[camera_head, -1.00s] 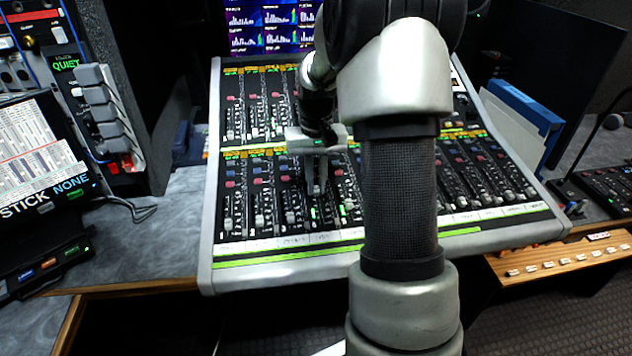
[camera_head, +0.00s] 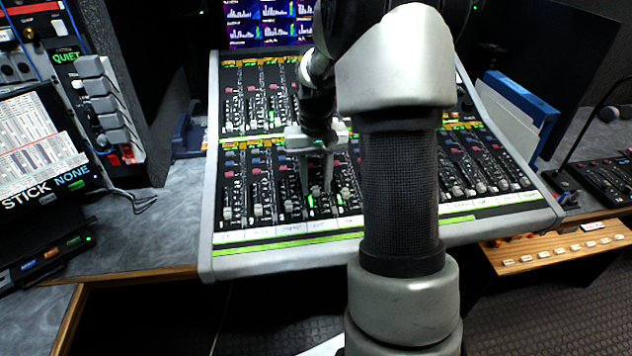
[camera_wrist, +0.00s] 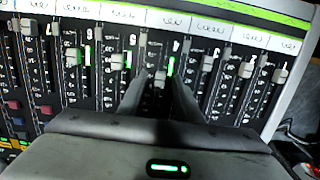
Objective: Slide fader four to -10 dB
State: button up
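The mixing console (camera_head: 300,247) has two tiers of faders and a label strip along its front edge. In the wrist view, where the labels are at the top, the fingers (camera_wrist: 163,88) are open on either side of one grey fader cap (camera_wrist: 160,78). This is the fourth fader from the console's left end, beside a green light. Its cap sits farther from the label strip than the neighbouring caps (camera_wrist: 118,61) and (camera_wrist: 207,63). I cannot tell whether a finger touches it. The dB marks are too small to read.
Neighbouring faders stand close on both sides of the fingers. A screen (camera_head: 268,22) is behind the console. My arm covers the console's middle right. A rack with grey levers (camera_head: 100,90) stands left, and a blue binder (camera_head: 522,97) stands right.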

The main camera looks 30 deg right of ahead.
aim_at(316, 188)
notch_tip(316, 188, up, 17)
jog(key=p, duration=0.4)
jog(key=shift+r, duration=0.1)
jog(key=s+a+r+n+t, duration=0.25)
jog(key=s+a+r, duration=0.35)
jog(key=s+a, duration=0.35)
jog(key=s+a+f+t, duration=0.2)
jog(key=s+a+t, duration=0.15)
jog(key=s, duration=0.85)
notch_tip(316, 188, up, 17)
jog(key=p, duration=1.6)
jog(key=shift+a+n+p, duration=0.35)
jog(key=shift+p, duration=0.05)
jog(key=shift+d, duration=0.15)
